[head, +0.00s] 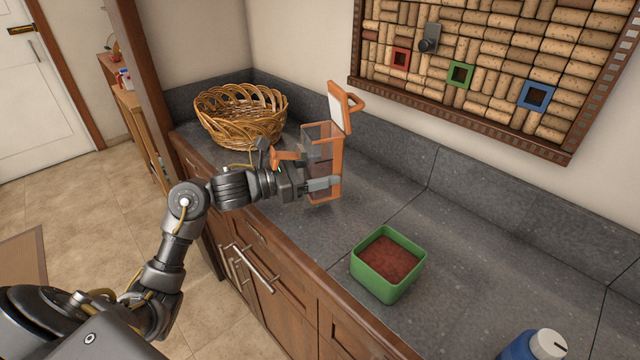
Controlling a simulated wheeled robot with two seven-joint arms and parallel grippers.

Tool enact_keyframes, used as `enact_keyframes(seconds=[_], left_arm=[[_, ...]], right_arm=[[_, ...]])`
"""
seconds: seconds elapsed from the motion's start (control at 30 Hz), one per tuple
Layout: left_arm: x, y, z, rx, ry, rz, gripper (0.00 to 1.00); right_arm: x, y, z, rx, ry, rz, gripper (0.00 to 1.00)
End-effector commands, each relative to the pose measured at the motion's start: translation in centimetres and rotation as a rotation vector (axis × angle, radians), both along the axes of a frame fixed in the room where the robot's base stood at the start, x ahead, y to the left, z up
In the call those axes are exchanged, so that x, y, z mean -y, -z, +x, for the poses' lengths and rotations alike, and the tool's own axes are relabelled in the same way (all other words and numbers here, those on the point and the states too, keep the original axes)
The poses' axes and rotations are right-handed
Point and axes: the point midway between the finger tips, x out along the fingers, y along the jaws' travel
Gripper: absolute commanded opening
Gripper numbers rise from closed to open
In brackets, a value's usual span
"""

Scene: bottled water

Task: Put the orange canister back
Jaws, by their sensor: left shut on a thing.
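The orange canister (337,165) is a clear box with an orange frame; its orange-rimmed lid (341,107) stands open above it. My left gripper (322,170) is shut on the canister, with the fingers at its side. The canister is upright at the middle of the head view, over the grey counter. I cannot tell whether its base touches the counter. The gripper hides part of its near left side. My right gripper is not in view.
A wicker basket (240,118) stands at the back left of the counter (470,245). A green open box (388,264) with reddish-brown contents sits nearer, and a blue bottle with a white cap (535,345) is at the bottom right. A framed cork board (480,70) hangs on the wall.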

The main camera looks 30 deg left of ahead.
Motion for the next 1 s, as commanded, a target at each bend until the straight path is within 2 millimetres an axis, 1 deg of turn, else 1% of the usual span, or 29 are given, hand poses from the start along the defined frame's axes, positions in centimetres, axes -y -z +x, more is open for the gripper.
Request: enact_keyframes(seconds=[0.07, 0.2, 0.3, 0.6, 0.77, 0.8, 0.97, 1.0], left_arm=[[-0.1, 0.7, 0.5, 0.0, -0.001, -0.005, 0.19], [-0.1, 2.4, 0.4, -0.001, -0.001, -0.006, 0.19], [-0.2, 3.2, 0.4, 0.0, -0.002, -0.005, 0.19], [-0.2, 3.4, 0.4, 0.002, -0.001, -0.002, 0.19], [-0.1, 3.8, 0.4, 0.001, -0.001, -0.001, 0.19], [-0.1, 3.8, 0.4, -0.001, 0.0, -0.001, 0.65], [-0.1, 3.7, 0.4, -0.001, 0.0, -0.001, 0.85], [-0.1, 3.7, 0.4, -0.001, 0.0, -0.001, 0.85]], right_arm=[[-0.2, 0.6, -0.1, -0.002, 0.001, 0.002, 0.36], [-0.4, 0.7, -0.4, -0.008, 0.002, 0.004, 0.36], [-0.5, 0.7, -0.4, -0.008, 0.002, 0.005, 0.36], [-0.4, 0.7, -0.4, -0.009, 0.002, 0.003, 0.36], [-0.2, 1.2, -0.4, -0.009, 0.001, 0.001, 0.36], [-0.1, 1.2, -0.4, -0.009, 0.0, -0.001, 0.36], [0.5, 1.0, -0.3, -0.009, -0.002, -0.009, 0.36], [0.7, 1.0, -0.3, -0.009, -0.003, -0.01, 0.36]])
